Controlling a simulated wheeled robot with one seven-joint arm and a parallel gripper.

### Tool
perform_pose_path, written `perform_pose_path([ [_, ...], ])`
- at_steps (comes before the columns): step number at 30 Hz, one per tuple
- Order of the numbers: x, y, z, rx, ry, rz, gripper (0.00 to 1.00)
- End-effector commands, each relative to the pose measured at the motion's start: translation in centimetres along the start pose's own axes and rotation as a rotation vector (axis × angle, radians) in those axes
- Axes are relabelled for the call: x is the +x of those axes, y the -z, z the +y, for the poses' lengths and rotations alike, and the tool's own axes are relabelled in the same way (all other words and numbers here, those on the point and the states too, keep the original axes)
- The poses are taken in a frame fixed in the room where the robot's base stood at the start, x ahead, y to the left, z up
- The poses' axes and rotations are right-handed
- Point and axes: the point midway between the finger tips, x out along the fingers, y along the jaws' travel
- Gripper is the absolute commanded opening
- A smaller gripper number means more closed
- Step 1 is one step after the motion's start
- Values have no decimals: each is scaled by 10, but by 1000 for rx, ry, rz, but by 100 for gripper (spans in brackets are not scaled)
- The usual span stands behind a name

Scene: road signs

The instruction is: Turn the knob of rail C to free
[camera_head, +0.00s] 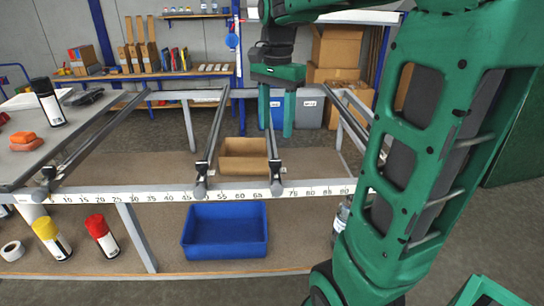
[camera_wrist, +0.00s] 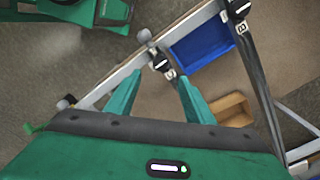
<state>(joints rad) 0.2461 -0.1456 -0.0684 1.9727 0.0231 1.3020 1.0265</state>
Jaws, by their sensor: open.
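Rail C (camera_head: 274,155) is a dark rail meeting the white front bar with the number scale. In the wrist view its end carries a dark block with a small "C" tag (camera_wrist: 170,74). A grey round knob (camera_wrist: 145,36) sits at that end, on the outer side of the bar; the rail's end fitting (camera_head: 276,187) shows in the head view. I cannot read the knob's setting. My gripper (camera_head: 276,133) is open and empty, pointing down above rail C, behind the front bar. In the wrist view the tips of my gripper (camera_wrist: 160,77) flank the tag, with the knob beyond them.
Rail B (camera_head: 214,135) runs left of rail C; another rail (camera_head: 105,130) is further left. A blue bin (camera_head: 225,232) and an open cardboard box (camera_head: 243,147) sit below. Spray cans (camera_head: 101,236) stand at lower left. My arm hides the bar's right end.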

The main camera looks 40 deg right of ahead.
Motion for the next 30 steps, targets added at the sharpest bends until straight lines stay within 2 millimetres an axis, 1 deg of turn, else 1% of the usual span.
perform_pose_path([
  [2,1,0,-3,16,-1,-1,48],
  [5,10,1,-4,20,-2,-1,48],
  [8,25,0,-3,19,-3,-2,48],
  [15,69,0,-3,17,-4,-3,48],
  [18,84,0,-3,17,-3,-2,48],
  [21,94,0,-3,17,-1,-1,48],
  [25,103,0,-3,17,-1,-1,48],
  [30,106,0,-4,17,0,0,48],
])
